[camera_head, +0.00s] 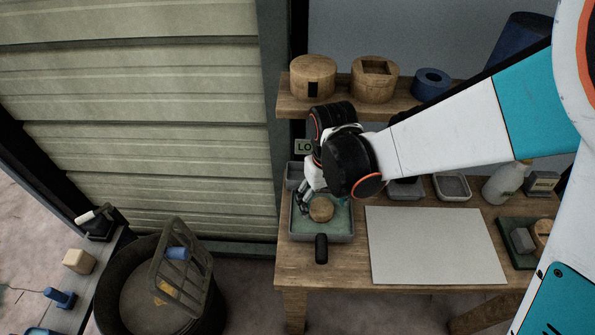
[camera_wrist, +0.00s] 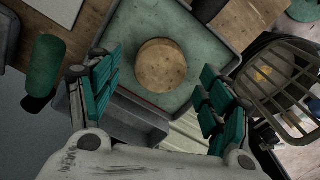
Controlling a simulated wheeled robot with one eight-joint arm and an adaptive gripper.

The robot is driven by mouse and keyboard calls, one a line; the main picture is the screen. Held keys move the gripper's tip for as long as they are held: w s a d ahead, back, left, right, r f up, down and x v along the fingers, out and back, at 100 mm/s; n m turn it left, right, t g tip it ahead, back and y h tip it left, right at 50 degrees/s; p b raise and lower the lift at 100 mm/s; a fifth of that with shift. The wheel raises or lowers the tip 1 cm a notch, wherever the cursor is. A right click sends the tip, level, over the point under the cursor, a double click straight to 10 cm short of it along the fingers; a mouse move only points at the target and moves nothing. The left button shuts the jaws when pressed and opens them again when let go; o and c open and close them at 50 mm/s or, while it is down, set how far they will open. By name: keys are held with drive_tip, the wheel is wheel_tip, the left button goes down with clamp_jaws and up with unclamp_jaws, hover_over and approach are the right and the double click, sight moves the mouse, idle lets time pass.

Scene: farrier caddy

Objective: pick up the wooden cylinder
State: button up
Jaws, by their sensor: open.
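The wooden cylinder (camera_head: 321,209) is a short, light-brown round block in a grey tray (camera_head: 323,238) with a green lining, at the left end of the wooden table. In the wrist view the wooden cylinder (camera_wrist: 161,65) stands on the green lining, its round top toward the camera. My gripper (camera_head: 309,200) is just left of and above the cylinder in the head view. In the wrist view my gripper (camera_wrist: 160,92) is open, with its green-padded fingers apart on either side of the cylinder's near side. No contact with the cylinder shows.
A black-handled object (camera_head: 321,248) lies at the tray's front edge. A pale board (camera_head: 435,246) covers the table to the right. Small grey bins (camera_head: 452,187) stand behind. A shelf (camera_head: 400,114) holds wooden blocks above. A black bucket (camera_head: 130,305) with a slatted rack stands lower left.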

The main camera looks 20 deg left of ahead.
sight(322, 207)
wheel_tip(322, 207, down, 4)
drive_tip(key=shift+s+f+b, duration=0.1)
drive_tip(key=shift+b, duration=0.75)
